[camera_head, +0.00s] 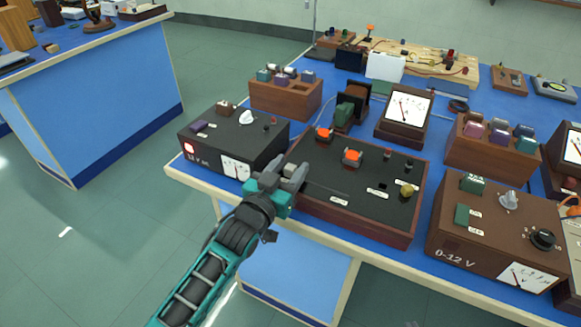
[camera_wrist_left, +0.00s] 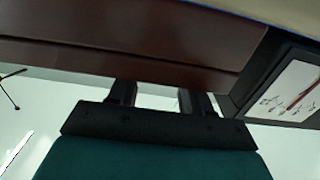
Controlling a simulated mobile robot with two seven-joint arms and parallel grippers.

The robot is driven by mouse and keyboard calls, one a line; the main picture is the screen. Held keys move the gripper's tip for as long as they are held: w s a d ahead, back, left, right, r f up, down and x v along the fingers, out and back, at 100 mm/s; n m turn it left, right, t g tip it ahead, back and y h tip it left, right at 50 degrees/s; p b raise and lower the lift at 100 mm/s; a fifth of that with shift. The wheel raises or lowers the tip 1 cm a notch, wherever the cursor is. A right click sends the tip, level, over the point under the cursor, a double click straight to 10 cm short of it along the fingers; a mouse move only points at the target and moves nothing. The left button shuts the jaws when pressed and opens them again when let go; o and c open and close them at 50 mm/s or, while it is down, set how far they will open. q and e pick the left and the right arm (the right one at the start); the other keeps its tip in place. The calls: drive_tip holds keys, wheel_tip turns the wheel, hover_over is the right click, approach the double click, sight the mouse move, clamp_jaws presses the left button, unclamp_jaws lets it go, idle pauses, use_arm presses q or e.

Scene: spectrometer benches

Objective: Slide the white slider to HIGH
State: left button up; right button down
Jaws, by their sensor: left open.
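My left gripper (camera_head: 290,174) is at the near left corner of a dark box with a brown wooden rim (camera_head: 352,222), in front of or over its edge. In the left wrist view its two fingers (camera_wrist_left: 160,97) are apart with nothing between them, and the box's brown side wall (camera_wrist_left: 130,45) lies just beyond them. The box's black top carries two orange knobs (camera_head: 353,157), a yellowish knob (camera_head: 406,190) and small white labels (camera_head: 339,200). I cannot pick out the white slider or read HIGH; my gripper covers part of the top's left side. My right gripper is not in view.
Left of the box stands a black power supply (camera_head: 215,150) with a white knob and a meter. A brown 0-12 V supply (camera_head: 495,235) stands on the right. Behind are a wooden block rack (camera_head: 286,98) and a meter (camera_head: 402,112). The blue bench has narrow gaps between items.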

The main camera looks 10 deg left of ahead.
use_arm(q)
drive_tip(key=shift+w+d, duration=0.1)
drive_tip(key=shift+w, duration=0.35)
clamp_jaws()
idle(0.4)
